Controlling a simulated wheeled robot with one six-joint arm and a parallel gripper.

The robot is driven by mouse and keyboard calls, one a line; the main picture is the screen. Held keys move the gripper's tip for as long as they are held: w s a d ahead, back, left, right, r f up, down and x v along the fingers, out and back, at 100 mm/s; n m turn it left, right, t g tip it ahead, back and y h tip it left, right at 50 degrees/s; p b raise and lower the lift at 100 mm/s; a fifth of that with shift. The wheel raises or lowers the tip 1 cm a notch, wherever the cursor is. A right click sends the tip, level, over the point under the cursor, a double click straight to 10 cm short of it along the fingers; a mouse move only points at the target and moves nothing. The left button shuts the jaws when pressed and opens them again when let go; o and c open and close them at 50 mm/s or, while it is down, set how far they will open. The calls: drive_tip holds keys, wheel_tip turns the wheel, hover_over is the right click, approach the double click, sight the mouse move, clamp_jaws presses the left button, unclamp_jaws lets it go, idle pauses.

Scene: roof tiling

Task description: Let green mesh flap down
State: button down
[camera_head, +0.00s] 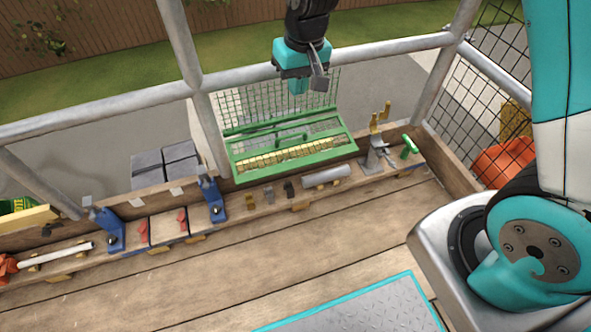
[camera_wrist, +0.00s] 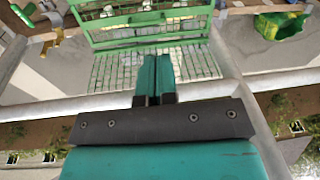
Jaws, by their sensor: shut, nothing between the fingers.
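A green wire mesh flap (camera_head: 240,105) stands raised at the back of a green frame (camera_head: 236,165) in the head view. The frame holds a row of yellowish pieces (camera_head: 285,157) and a green bar handle. In the wrist view the mesh (camera_wrist: 112,70) spreads on both sides of my fingers, below the green frame (camera_wrist: 150,18). My gripper (camera_head: 298,88) is shut and empty, pointing down at the raised mesh and overlapping its upper part. Its closed fingertips (camera_wrist: 153,60) lie over the mesh in the wrist view. I cannot tell whether they touch it.
A metal guard rail (camera_head: 130,97) runs behind the gripper, with an upright post (camera_head: 180,45) left of the mesh. A wooden ledge (camera_head: 270,200) carries blue clamps (camera_head: 211,197), a grey cylinder (camera_head: 326,176) and a green-handled tool (camera_head: 409,146). The plank floor in front is mostly clear.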

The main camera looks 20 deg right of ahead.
drive_tip(key=m+h+b, duration=0.1)
drive_tip(key=b, duration=0.4)
approach(295, 153)
drive_tip(key=f+b, duration=0.1)
drive_tip(key=f, duration=0.1)
drive_tip(key=f+b, duration=0.2)
drive_tip(key=f, duration=0.1)
drive_tip(key=f+b, duration=0.1)
drive_tip(key=f, duration=0.1)
drive_tip(key=shift+w+f, duration=0.25)
drive_tip(key=shift+w, duration=0.1)
drive_tip(key=shift+a+b, duration=0.1)
drive_tip(key=shift+b, duration=0.2)
